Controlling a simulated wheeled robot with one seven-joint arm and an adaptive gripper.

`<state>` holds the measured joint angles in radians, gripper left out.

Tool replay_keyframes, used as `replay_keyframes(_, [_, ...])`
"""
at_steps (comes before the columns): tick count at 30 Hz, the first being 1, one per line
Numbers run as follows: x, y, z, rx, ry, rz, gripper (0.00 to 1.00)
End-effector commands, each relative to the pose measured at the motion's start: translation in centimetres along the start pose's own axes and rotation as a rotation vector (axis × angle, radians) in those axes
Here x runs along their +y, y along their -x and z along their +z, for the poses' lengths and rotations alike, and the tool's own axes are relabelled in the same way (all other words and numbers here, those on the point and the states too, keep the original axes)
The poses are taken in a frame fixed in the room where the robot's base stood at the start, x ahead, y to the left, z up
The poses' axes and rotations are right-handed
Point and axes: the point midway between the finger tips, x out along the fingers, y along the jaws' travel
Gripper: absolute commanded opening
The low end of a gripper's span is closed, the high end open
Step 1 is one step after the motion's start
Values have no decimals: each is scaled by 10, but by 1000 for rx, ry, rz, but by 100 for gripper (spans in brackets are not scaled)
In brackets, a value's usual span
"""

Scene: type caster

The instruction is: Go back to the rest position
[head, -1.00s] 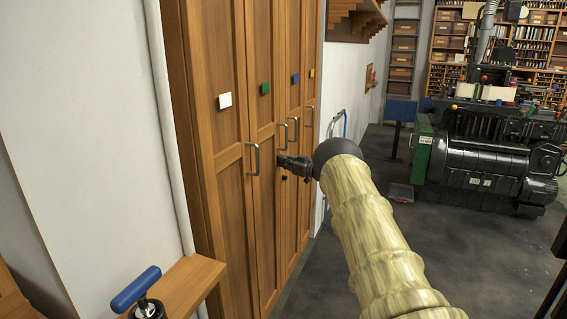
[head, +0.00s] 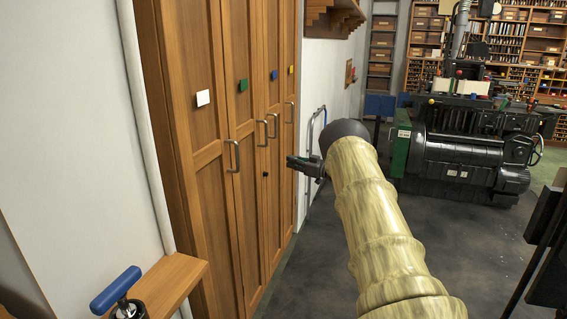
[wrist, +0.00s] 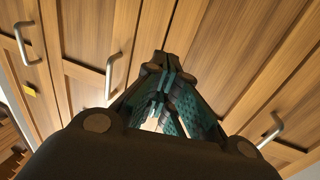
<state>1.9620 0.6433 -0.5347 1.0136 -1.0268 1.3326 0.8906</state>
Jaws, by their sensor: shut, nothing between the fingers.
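My gripper (head: 292,162) is at the end of my raised arm, in front of the wooden cabinet (head: 212,190) and a little to the right of its handles in the head view. In the wrist view my gripper (wrist: 165,65) points at the cabinet doors, its fingertips together with nothing between them. Metal door handles (wrist: 112,75) show on both sides of the fingers. The cabinet doors look shut.
A wooden ledge (head: 180,283) and a blue-handled tool (head: 116,290) are at the lower left. A large black and green machine (head: 460,150) stands at the right, with shelves (head: 530,50) behind it. Dark floor (head: 330,255) is clear beside the cabinet.

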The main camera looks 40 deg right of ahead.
Motion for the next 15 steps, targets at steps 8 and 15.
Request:
replay_keyframes(8, [0,3,-1,-1,1,0,0])
replay_keyframes(15, [-26,-11,28,-17,-36,38,0])
